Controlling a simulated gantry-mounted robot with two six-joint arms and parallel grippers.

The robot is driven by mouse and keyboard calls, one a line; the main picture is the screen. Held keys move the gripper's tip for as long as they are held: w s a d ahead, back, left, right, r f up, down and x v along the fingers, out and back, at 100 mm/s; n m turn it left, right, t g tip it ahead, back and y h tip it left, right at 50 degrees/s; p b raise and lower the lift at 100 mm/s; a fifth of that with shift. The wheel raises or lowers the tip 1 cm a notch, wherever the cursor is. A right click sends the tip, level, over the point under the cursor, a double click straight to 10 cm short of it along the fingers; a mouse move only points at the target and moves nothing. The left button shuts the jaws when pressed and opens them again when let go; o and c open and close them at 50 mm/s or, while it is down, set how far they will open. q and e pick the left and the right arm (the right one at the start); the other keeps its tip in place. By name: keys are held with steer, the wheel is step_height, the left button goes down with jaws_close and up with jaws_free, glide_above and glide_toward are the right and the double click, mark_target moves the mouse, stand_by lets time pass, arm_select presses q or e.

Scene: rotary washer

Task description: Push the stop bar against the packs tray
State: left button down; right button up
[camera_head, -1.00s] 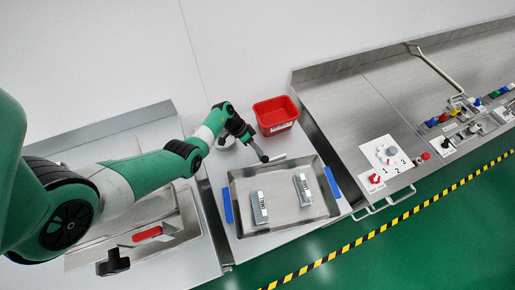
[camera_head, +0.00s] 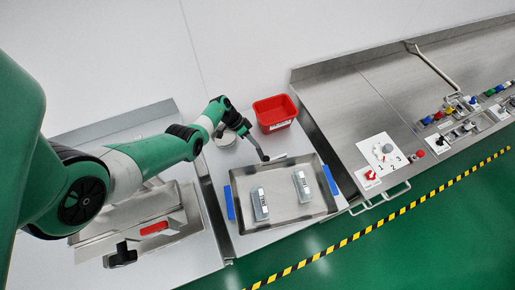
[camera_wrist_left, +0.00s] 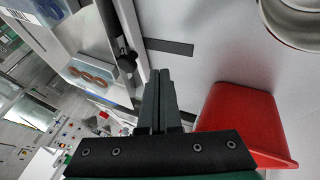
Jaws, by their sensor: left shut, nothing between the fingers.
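The packs tray (camera_head: 286,211) is a shallow metal tray with blue end grips. Two grey packs, a left pack (camera_head: 259,204) and a right pack (camera_head: 301,186), lie in it, apart. My left gripper (camera_head: 264,157) is at the tray's far rim, shut and empty. Its closed fingers also show in the left wrist view (camera_wrist_left: 158,82). There, a dark rod with a knob (camera_wrist_left: 127,61), possibly the stop bar, runs beside the tray, left of the fingertips. I cannot tell whether the fingers or the tray touch it. My right gripper is not in view.
A red bin (camera_head: 275,112) stands behind the tray, close to my left gripper; it also shows in the wrist view (camera_wrist_left: 238,125). A round pale object (camera_head: 226,139) sits left of the bin. A control panel (camera_head: 385,155) is to the right.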

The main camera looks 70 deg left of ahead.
arm_select(q)
steer(key=p+v, duration=0.5)
steer(key=v, duration=0.5)
